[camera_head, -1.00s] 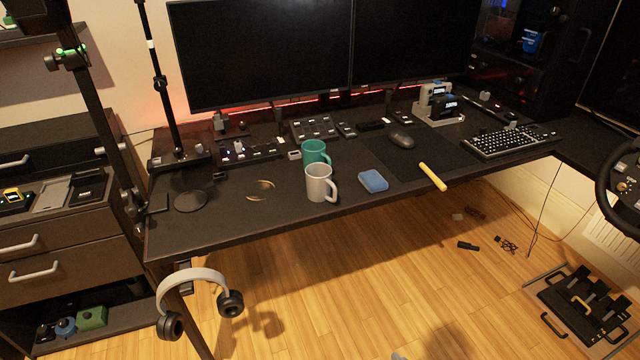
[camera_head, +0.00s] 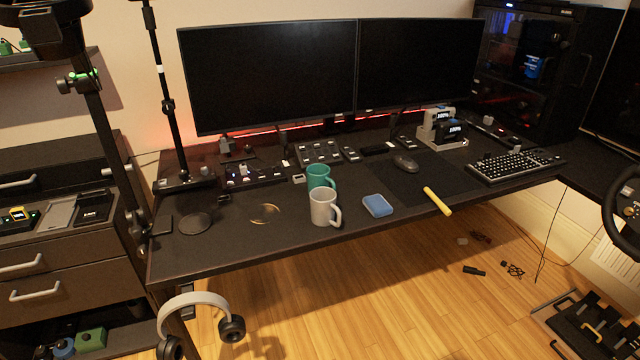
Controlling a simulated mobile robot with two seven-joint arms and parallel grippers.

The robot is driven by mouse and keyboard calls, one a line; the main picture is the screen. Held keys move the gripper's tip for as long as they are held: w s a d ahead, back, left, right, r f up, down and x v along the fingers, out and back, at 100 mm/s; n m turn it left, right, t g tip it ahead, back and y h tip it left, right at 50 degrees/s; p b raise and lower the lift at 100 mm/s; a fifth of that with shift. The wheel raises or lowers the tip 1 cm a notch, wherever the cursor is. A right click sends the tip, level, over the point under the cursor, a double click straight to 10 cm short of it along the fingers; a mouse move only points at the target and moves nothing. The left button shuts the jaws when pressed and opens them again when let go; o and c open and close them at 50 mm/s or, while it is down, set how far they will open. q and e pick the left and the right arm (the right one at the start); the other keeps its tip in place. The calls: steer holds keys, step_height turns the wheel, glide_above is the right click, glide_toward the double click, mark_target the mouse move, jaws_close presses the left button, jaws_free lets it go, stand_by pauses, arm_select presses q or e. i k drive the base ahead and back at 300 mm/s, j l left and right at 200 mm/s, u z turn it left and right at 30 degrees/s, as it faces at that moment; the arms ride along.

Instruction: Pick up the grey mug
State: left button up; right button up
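The grey mug (camera_head: 322,208) stands upright near the front edge of the dark desk (camera_head: 240,248), with its handle facing right. A teal mug (camera_head: 319,177) stands just behind it, partly hidden by the grey mug. Neither of my grippers shows in the head view.
A blue block-like item (camera_head: 377,205) and a yellow stick (camera_head: 437,200) lie to the right of the mugs; the stick reaches the front edge. A mouse (camera_head: 405,163) and keyboard (camera_head: 515,165) are farther right. Headphones (camera_head: 196,305) hang below the front left edge.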

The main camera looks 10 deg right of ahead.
mark_target(323, 199)
steer(key=l+u, duration=0.15)
steer(key=u, duration=0.25)
steer(key=i+l+u, duration=0.1)
steer(key=u, duration=0.35)
steer(key=l+u, duration=0.15)
steer(key=u, duration=0.25)
steer(key=l+u, duration=0.25)
steer(key=l, duration=0.2)
steer(key=k+l+u, duration=0.4)
steer(key=l, duration=0.4)
steer(key=k+l+u, duration=0.1)
steer(key=l, duration=0.4)
